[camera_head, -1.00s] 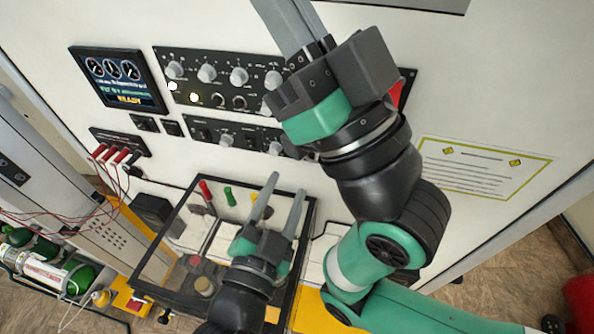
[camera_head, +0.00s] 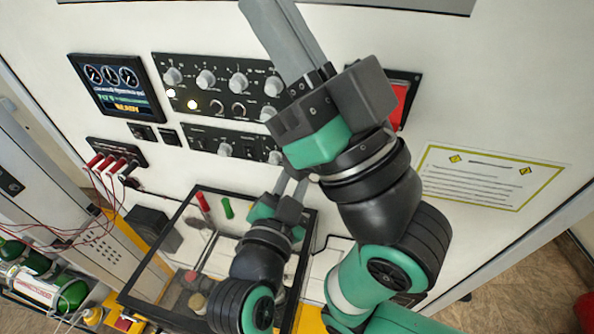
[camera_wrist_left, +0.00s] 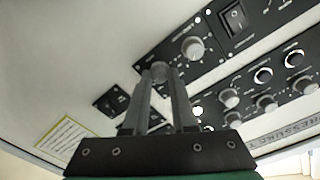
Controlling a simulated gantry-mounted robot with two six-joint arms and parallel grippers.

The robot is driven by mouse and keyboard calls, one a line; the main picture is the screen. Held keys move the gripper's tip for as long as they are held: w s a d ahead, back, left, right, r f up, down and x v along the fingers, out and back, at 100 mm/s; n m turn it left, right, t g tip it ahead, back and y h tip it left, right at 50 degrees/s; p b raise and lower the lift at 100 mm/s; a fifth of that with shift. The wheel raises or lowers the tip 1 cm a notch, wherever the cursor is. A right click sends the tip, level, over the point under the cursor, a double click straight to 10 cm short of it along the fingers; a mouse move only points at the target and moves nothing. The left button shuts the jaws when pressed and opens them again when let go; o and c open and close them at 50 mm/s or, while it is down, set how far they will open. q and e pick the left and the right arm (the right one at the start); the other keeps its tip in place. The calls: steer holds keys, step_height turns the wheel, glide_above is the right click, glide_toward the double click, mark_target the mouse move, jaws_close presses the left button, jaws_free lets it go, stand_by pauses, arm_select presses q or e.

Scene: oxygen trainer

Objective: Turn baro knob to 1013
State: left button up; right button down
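The lower knob panel (camera_head: 215,143) on the white wall has small pale knobs; its labels are too small to read, so I cannot tell which is the baro knob. My left gripper (camera_head: 294,184) points up at the right part of this panel, its tips partly hidden behind my right gripper. In the left wrist view its two fingers (camera_wrist_left: 160,82) stand apart with a pale knob (camera_wrist_left: 160,71) between their tips. I cannot tell whether they press on it. My right gripper (camera_head: 272,12) is raised in front of the wall, its tips near the top edge, holding nothing visible.
An upper knob panel (camera_head: 220,82) and a display (camera_head: 117,87) are at the left. A red part (camera_head: 397,103) shows beside my right gripper. Red plugs (camera_head: 108,163) with cables and a clear box with a black frame (camera_head: 160,245) lie below. Wall around the paper notice (camera_head: 488,178) is clear.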

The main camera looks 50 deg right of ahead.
arm_select(q)
steer(key=shift+n, duration=0.4)
jaws_close()
steer(key=n+p, duration=0.5)
steer(key=n, duration=1.2)
steer(key=shift+t, duration=0.4)
steer(key=shift+f+n, duration=0.1)
steer(key=shift+n, duration=0.2)
steer(key=o, duration=0.8)
jaws_free()
steer(key=shift+o, duration=0.2)
